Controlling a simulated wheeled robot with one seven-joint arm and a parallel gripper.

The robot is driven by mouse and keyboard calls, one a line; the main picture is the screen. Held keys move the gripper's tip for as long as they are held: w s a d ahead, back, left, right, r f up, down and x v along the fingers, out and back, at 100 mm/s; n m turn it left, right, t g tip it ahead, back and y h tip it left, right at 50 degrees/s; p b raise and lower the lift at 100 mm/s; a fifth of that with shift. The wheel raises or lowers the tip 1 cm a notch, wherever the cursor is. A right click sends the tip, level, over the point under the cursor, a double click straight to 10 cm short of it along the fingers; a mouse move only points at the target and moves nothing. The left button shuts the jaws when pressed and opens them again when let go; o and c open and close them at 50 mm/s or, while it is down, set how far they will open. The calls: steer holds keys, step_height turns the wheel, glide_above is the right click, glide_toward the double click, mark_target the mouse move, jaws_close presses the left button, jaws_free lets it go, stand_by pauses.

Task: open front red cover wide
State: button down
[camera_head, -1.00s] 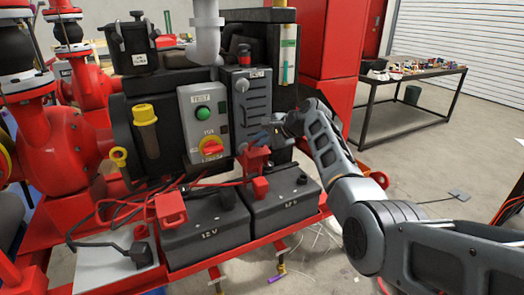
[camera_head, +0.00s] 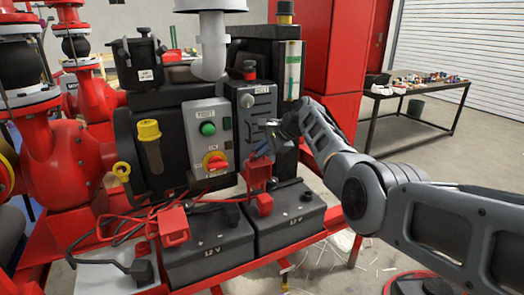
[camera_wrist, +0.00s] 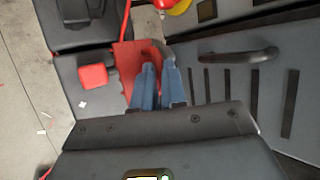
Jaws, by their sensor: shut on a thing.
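A red terminal cover (camera_head: 257,175) stands raised above the right battery (camera_head: 290,215), in front of the grey control box. My gripper (camera_head: 262,152) reaches it from above right. In the wrist view my blue fingers (camera_wrist: 158,88) are close together, shut on the edge of this red cover (camera_wrist: 126,62). The fingers hide part of it. A second red cover (camera_head: 174,226) sits on the left battery (camera_head: 210,250), apart from my gripper. A small red cap (camera_head: 264,204) is on the right battery, and it also shows in the wrist view (camera_wrist: 93,76).
A grey panel with a green button and red selector (camera_head: 212,140) stands behind the batteries. A ribbed grey box with a handle (camera_head: 250,110) is close beside my gripper. Red and black cables (camera_head: 120,225) run at the left. Open floor lies at the right.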

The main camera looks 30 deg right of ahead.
steer(key=c, duration=1.5)
jaws_free()
steer(key=shift+w+r, duration=0.1)
steer(key=shift+r, duration=0.15)
steer(key=o, duration=0.3)
steer(key=shift+f, duration=0.2)
steer(key=shift+r, duration=0.1)
steer(key=shift+v, duration=3.85)
